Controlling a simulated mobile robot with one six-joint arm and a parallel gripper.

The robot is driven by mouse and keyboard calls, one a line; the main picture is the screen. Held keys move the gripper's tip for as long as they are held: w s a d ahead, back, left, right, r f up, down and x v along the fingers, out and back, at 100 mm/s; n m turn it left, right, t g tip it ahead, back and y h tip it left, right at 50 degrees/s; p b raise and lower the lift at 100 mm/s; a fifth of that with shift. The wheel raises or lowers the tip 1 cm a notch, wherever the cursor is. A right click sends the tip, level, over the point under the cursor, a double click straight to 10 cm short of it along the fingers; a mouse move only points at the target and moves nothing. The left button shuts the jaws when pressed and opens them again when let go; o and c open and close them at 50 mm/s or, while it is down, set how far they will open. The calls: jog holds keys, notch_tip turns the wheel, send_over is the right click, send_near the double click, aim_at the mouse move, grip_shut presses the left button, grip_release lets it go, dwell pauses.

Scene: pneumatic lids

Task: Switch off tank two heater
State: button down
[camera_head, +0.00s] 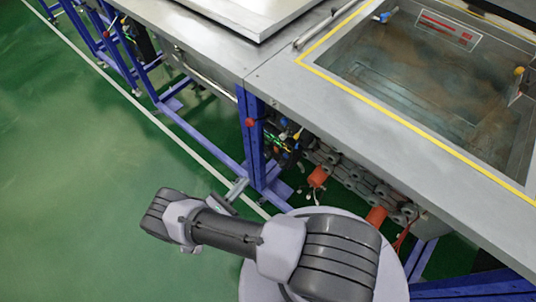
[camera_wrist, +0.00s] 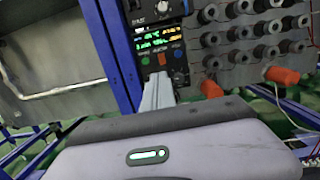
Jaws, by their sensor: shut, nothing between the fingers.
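A heater control panel (camera_wrist: 162,38) with lit green and orange digits and knobs is mounted under the tank bench. Its lettering is too small to read, so I cannot tell which switch is tank two's. In the head view the panel (camera_head: 277,142) is small and shadowed beside a blue leg. My gripper (camera_head: 240,186) is shut and empty, in front of the panel. In the wrist view my gripper (camera_wrist: 161,78) covers the panel's lower left; contact cannot be told.
An open tank (camera_head: 440,75) with a yellow border and murky liquid is at the right. A closed lid (camera_head: 255,12) lies at upper left. Grey pipe fittings (camera_wrist: 262,30) and orange plugs (camera_wrist: 282,75) crowd the panel's right. A blue leg (camera_wrist: 118,60) stands left; green floor (camera_head: 90,190) is clear.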

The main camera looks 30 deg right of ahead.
aim_at(275, 149)
jog(key=shift+d, duration=0.1)
jog(key=b+x, duration=0.1)
jog(key=x, duration=1.2)
jog(key=shift+w+d+r, duration=0.1)
jog(key=shift+w+d, duration=0.05)
jog(key=shift+d, duration=0.2)
